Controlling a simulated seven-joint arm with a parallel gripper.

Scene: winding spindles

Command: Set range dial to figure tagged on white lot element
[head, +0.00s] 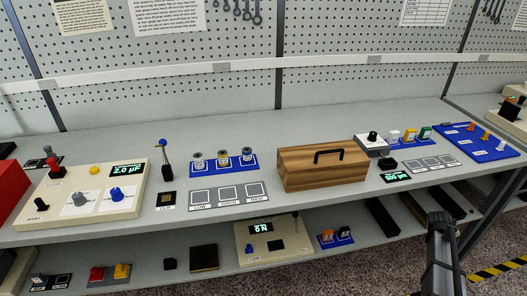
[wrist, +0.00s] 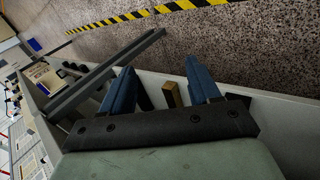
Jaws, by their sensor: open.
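A cream instrument panel (head: 62,189) at the left of the bench carries a display (head: 126,171) reading 2.0 µF. It has a grey dial (head: 80,199) and a blue dial (head: 116,194); their labels are too small to read, so I cannot tell which is the range dial. A white-topped element (head: 393,137) stands beside a yellow and a green one on a blue rack at the right; any tag on it is unreadable. My gripper (wrist: 160,86) is open and empty in the wrist view, out past the bench front. Its dark end (head: 440,225) shows at lower right in the head view.
A wooden box (head: 323,168) with a black handle stands mid-bench. Left of it are a blue rack (head: 222,163) with several spools and labelled square pads (head: 229,196). A lower shelf (head: 200,284) holds another panel (head: 272,240). The floor (wrist: 250,45) in front is open.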

